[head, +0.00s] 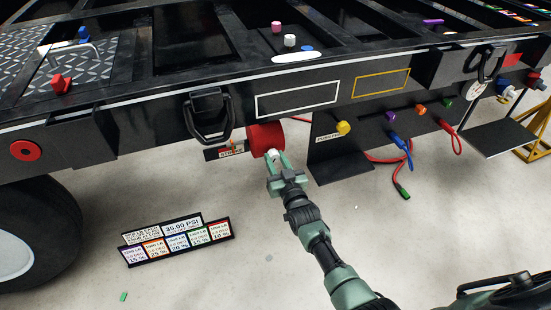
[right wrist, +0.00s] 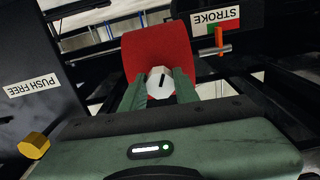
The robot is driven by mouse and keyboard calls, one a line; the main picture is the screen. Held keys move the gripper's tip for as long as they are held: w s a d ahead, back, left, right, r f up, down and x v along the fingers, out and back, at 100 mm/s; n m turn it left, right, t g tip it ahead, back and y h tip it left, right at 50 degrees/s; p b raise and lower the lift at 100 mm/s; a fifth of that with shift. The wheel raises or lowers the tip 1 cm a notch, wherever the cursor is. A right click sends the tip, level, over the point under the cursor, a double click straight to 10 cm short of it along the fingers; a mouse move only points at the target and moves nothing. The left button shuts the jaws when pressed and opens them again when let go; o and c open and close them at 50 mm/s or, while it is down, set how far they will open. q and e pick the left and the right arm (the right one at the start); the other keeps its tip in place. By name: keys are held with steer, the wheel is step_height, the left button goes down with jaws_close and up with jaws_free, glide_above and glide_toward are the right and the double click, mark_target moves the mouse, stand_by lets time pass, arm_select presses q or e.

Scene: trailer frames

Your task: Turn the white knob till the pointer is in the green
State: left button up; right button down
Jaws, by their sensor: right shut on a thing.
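The white knob (right wrist: 159,82) is on the face of a red cylinder (head: 266,138) under the trailer frame. My right gripper (head: 275,160) is shut on the white knob, with one green finger on each side. A short black mark shows on the knob in the right wrist view. Beside the red cylinder (right wrist: 155,50) is a plate marked STROKE (right wrist: 216,17) with a small green and red strip. An orange pointer (right wrist: 218,40) stands at this strip. I cannot tell exactly which colour it points at. My left gripper is not in view.
A dark panel (head: 335,153) with a yellow knob (head: 343,128) stands right of the red cylinder. Coloured couplings and hoses hang farther right. A sign stand (head: 178,242) is on the floor, near a tire (head: 45,235).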

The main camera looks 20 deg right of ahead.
steer(key=shift+f, duration=0.15)
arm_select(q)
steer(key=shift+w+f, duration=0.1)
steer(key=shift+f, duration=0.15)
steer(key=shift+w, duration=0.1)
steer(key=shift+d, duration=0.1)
arm_select(e)
steer(key=c, duration=1.1)
jaws_free()
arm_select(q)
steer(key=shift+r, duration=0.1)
arm_select(e)
steer(key=shift+o, duration=0.2)
steer(key=shift+s, duration=0.15)
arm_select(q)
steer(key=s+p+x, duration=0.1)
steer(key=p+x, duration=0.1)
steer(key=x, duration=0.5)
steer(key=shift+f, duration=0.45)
arm_select(e)
steer(key=s, duration=0.7)
steer(key=shift+s+d, duration=0.15)
steer(key=shift+s, duration=0.15)
